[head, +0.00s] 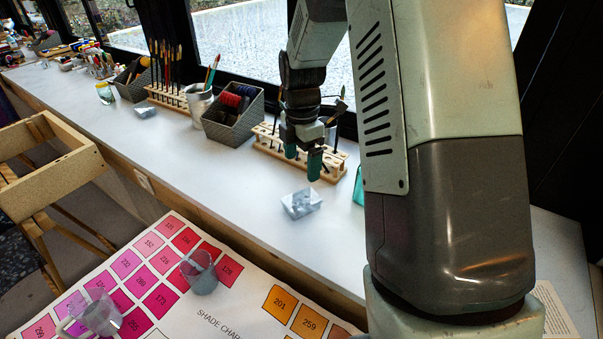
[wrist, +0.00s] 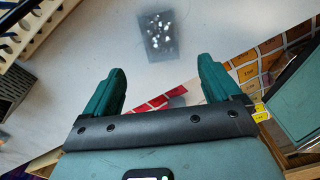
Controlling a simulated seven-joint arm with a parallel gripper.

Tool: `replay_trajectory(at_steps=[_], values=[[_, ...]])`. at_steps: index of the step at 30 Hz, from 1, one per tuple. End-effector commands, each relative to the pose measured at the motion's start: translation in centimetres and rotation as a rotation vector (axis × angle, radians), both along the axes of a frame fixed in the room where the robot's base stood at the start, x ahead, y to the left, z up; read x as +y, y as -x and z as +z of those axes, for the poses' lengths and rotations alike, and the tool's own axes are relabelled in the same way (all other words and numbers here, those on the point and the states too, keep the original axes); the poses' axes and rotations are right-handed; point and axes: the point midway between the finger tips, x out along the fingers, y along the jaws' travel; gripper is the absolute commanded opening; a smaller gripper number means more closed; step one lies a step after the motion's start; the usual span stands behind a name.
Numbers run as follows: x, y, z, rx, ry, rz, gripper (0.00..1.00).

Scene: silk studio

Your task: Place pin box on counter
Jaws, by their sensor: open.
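A small clear pin box (head: 301,204) with pale pins inside rests on the white counter (head: 235,170), near its front edge. In the wrist view the pin box (wrist: 159,36) lies beyond the fingertips, roughly centred between them. My gripper (head: 303,160) has teal fingers and hangs above and slightly behind the box, apart from it. In the wrist view my gripper (wrist: 162,72) is open with nothing between its fingers.
A wooden rack (head: 270,140) and a grey basket of spools (head: 233,118) stand behind the box. Another small clear box (head: 145,110) sits farther left. A shade chart (head: 205,300) with two clear cups lies in front, below the counter. Counter left of the box is clear.

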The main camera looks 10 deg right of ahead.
Motion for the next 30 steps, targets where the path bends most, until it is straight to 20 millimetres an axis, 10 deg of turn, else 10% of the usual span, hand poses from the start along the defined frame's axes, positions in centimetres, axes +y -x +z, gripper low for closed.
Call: replay_trajectory(at_steps=[8,18,30], values=[[0.2,2.2,6.4,-0.070,0.013,-0.219,0.91],[0.5,14.2,19.0,-0.278,-0.111,-1.042,0.91],[0.6,26.3,21.9,-0.333,-0.433,-1.782,0.91]])
